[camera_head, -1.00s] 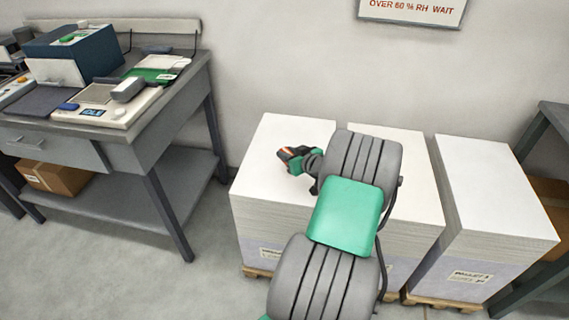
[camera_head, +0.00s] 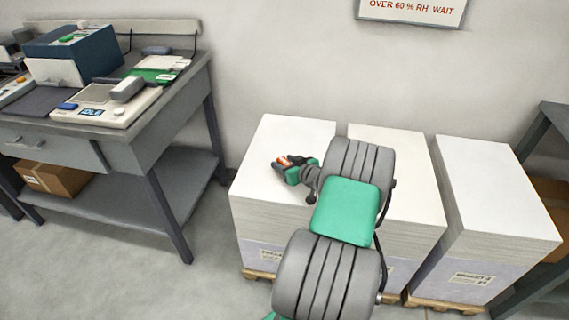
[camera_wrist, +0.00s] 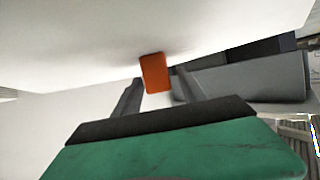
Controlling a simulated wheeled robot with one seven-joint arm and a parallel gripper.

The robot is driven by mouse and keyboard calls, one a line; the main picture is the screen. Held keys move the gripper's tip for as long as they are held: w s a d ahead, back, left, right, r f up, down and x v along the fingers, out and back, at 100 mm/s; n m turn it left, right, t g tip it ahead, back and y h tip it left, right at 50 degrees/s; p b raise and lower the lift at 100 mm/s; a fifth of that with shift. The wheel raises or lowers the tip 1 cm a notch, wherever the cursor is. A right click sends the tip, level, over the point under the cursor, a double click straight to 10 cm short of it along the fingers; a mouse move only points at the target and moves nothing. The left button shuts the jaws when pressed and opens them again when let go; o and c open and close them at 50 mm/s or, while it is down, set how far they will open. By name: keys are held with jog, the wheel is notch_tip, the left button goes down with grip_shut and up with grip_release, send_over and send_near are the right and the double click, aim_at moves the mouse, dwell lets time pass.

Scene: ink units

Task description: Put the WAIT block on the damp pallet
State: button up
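My gripper (camera_head: 283,161) is over the top of the left paper stack (camera_head: 265,135). An orange block (camera_wrist: 155,73), likely the WAIT block, sits between its two dark fingers; no lettering on it is readable. The block also shows as a small orange patch at the fingertips in the head view (camera_head: 282,158). The gap between block and stack top is unclear. The middle stack (camera_head: 415,190) is partly behind my arm, and the right stack (camera_head: 495,190) is in full view. Each stack stands on a wooden pallet. Their labels are too small to read, so I cannot tell which is damp.
A wall sign (camera_head: 410,10) reads "OVER 60 % RH WAIT". A grey bench (camera_head: 150,125) with instruments stands at left, a cardboard box (camera_head: 52,178) on its lower shelf. A dark table (camera_head: 553,125) is at the right edge. The stack tops look otherwise bare.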

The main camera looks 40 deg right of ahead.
jog(key=shift+r+p, duration=0.35)
jog(key=shift+p, duration=0.05)
jog(key=p+v, duration=0.1)
jog(key=v, duration=1.1)
jog(key=shift+a+f, duration=0.1)
jog(key=shift+f, duration=0.1)
jog(key=w+a+y, duration=0.1)
jog(key=a, duration=0.2)
jog(key=w+a+n+g+y, duration=0.1)
jog(key=w+a, duration=0.1)
jog(key=a, duration=0.1)
jog(key=w+a+g, duration=0.1)
jog(key=a, duration=0.1)
jog(key=shift+w+a+r+n+y, duration=0.2)
jog(key=shift+w+a+n+y, duration=0.05)
jog(key=shift+a+n+y, duration=0.15)
jog(key=a+r+n+g+y, duration=0.15)
jog(key=a+g, duration=0.35)
jog(key=a, duration=0.8)
jog(key=s+a+r+m+g+h, duration=0.2)
jog(key=s+a+r+g, duration=0.2)
jog(key=s+a, duration=0.8)
jog(key=shift+s+a+r+h, duration=0.2)
jog(key=shift+r+h, duration=0.15)
jog(key=shift+r, duration=0.15)
